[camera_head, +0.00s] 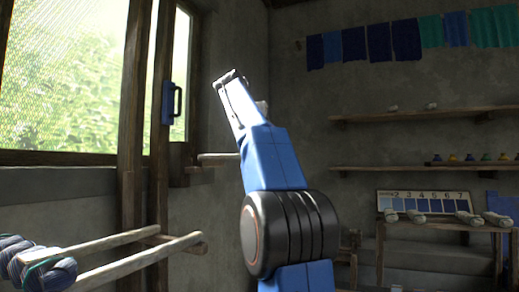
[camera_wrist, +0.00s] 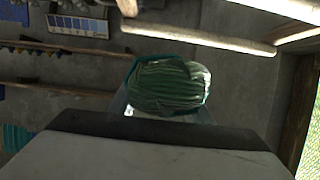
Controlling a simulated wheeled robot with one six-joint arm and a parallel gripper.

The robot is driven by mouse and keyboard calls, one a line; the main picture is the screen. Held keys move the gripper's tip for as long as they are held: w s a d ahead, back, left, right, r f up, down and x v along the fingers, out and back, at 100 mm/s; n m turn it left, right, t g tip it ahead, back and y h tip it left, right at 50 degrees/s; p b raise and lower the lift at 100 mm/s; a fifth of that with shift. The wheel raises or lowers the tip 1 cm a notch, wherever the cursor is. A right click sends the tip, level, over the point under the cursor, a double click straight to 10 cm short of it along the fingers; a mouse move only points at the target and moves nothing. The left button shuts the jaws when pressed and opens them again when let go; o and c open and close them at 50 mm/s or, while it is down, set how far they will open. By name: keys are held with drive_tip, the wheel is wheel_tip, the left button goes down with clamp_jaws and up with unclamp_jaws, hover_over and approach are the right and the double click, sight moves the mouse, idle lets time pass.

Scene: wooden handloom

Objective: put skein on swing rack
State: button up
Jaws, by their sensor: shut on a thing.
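A green skein (camera_wrist: 166,88) sits at the end of my gripper (camera_wrist: 165,112) in the wrist view, with my gripper shut on it. The skein hides most of the fingers. In the head view my arm reaches up in the middle, and I cannot make out the skein there. Two pale wooden poles (camera_head: 140,262), which look like the swing rack, run side by side at the lower left. Dark blue-grey skeins (camera_head: 38,268) hang around their near end; the far ends are bare. Wooden poles (camera_wrist: 198,36) also show at the upper right of the wrist view, apart from the skein.
Wall shelves (camera_head: 400,172) and a bench (camera_head: 440,226) with small items are at the right. Blue and green cloths (camera_head: 405,42) hang above.

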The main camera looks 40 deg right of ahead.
wheel_tip(320, 180, down, 6)
drive_tip(key=shift+f, duration=0.25)
idle(0.4)
drive_tip(key=shift+d, duration=0.1)
drive_tip(key=o, duration=1.3)
drive_tip(key=shift+f, duration=0.15)
drive_tip(key=shift+c, duration=0.2)
drive_tip(key=v, duration=1.2)
drive_tip(key=shift+s, duration=0.1)
drive_tip(key=shift+s, duration=0.1)
